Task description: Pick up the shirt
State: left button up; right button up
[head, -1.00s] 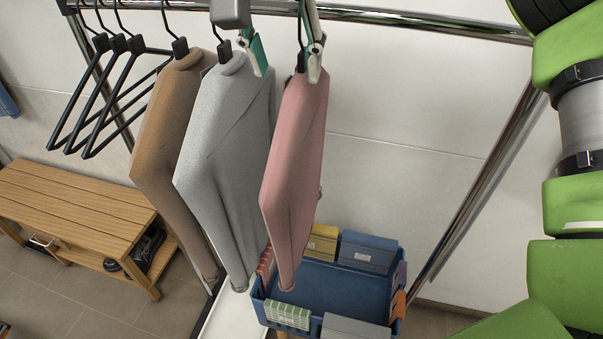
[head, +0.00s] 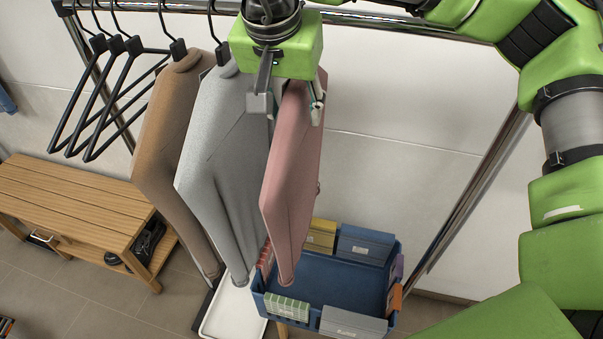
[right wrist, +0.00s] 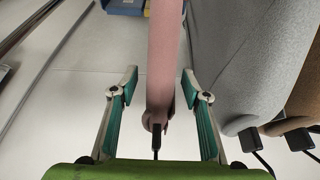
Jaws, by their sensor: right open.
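A pink shirt (head: 293,180) hangs from a black hanger at the right end of a row of shirts on the metal rail. My right gripper (head: 290,108) is over the top of the pink shirt, coming from above. In the right wrist view, its two teal-lined fingers (right wrist: 158,78) are open, one on each side of the pink shirt (right wrist: 162,50), with gaps on both sides. The hanger's black hook (right wrist: 156,140) shows between the fingers. In the head view my right wrist hides the top of this hanger. My left gripper is out of view.
A grey shirt (head: 222,165) hangs close beside the pink one, then a brown shirt (head: 170,150) and empty black hangers (head: 112,95). A blue crate (head: 325,285) with boxes and a white tray (head: 232,312) are below. A wooden bench (head: 75,210) stands at left.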

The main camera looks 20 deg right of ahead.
aim_at(292, 89)
jog(key=c, duration=1.2)
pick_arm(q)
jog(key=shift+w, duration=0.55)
pick_arm(e)
jog(key=shift+r, duration=0.1)
grip_shut()
jog(key=shift+r+b, duration=0.75)
jog(key=shift+r, duration=0.85)
jog(key=shift+s+a+b, duration=0.35)
jog(key=shift+s+a, duration=0.15)
jog(key=shift+s, duration=0.15)
pick_arm(q)
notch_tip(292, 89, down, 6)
jog(key=b, duration=0.4)
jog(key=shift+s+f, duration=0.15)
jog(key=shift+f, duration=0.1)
pick_arm(e)
jog(key=s+a, duration=0.9)
jog(key=s, duration=0.4)
jog(key=shift+s, duration=0.3)
jog(key=shift+r, duration=0.1)
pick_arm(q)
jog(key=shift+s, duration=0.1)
